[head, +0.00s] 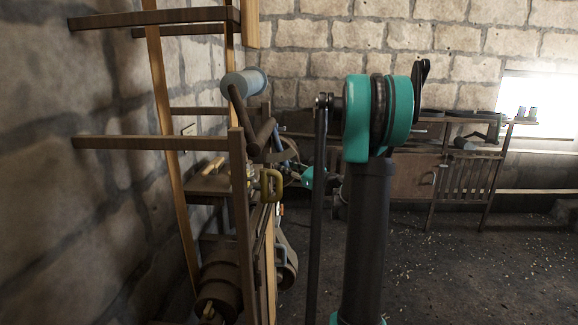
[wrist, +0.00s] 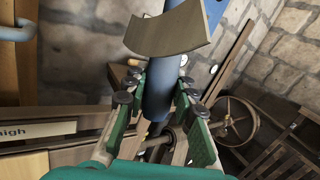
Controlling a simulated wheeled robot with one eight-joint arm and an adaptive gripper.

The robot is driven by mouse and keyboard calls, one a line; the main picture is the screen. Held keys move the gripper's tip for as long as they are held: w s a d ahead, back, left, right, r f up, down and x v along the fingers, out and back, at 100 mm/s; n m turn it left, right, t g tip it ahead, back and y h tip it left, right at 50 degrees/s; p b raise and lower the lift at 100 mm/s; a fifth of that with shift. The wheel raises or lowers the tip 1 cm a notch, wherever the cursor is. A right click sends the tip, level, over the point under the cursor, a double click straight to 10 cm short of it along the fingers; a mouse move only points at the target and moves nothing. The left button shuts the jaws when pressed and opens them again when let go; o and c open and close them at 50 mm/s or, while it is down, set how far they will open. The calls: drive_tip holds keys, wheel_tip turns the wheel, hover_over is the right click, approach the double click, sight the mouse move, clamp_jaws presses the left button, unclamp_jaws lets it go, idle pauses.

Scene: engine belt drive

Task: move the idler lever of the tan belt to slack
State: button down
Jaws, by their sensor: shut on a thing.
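In the wrist view a blue lever bar (wrist: 157,98) runs up between the two fingers of my gripper (wrist: 160,75), which is shut on it. A tan curved plate (wrist: 165,34) sits across the bar's upper part, beyond the fingertips. I cannot tell for sure that this is the tan belt's idler lever. In the head view my arm hides most of the gripper, and the bar's position there is unclear.
A plate lettered "high" (wrist: 14,132) is at the left in the wrist view. A spoked wheel (wrist: 234,121) stands at the right. In the head view, a wooden frame (head: 238,200) with a pale blue roller (head: 244,82) stands left of my arm. Floor (head: 450,280) at the right is clear.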

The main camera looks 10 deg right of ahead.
drive_tip(key=a, duration=0.1)
drive_tip(key=a+m+t, duration=0.1)
drive_tip(key=w+a+t, duration=0.1)
drive_tip(key=shift+a+f+m+y, duration=0.1)
drive_tip(key=shift+f+m+y, duration=0.2)
drive_tip(key=shift+y, duration=0.1)
drive_tip(key=c, duration=1.2)
unclamp_jaws()
drive_tip(key=v, duration=1.2)
